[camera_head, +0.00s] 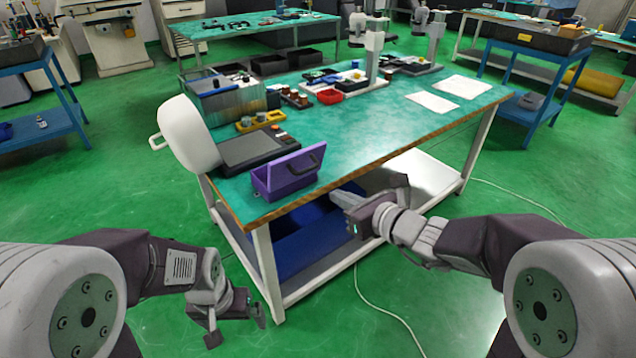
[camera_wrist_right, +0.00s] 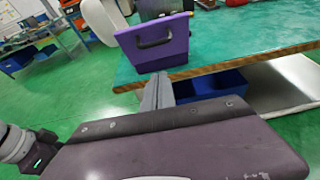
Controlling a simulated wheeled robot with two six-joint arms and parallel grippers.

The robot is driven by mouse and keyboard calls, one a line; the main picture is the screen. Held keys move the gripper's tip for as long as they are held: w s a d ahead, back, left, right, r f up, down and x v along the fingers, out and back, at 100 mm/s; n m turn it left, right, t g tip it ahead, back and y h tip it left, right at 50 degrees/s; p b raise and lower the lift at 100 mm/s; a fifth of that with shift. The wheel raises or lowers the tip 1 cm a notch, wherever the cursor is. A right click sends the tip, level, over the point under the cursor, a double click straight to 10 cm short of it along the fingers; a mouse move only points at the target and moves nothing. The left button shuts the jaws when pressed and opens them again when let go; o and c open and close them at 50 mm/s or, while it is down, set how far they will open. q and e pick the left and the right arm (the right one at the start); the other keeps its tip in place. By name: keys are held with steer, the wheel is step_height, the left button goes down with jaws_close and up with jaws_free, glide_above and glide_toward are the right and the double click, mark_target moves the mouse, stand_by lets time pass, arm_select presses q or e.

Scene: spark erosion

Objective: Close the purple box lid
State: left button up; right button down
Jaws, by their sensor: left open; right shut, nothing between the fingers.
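The purple box (camera_head: 284,188) sits near the front edge of the workbench. Its purple lid (camera_head: 318,154) stands raised, with a dark handle on it. In the right wrist view the purple panel (camera_wrist_right: 178,50) with the handle (camera_wrist_right: 155,38) shows at the top; the box's inside is hidden there. My right gripper (camera_head: 338,198) is shut and empty, low at the bench's front edge, just right of the box and apart from it. Its fingers (camera_wrist_right: 157,92) point towards the box. My left gripper (camera_head: 237,328) is open and empty, low in front of the bench's left leg.
The green workbench top (camera_head: 385,125) has free room right of the box. A dark flat device (camera_head: 250,150) lies behind the box, and a white rounded object (camera_head: 187,132) stands at the left edge. A blue bin (camera_head: 300,245) sits under the bench.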

mark_target(302, 172)
steer(key=w+a, duration=0.5)
steer(key=w, duration=0.2)
steer(key=shift+w, duration=0.1)
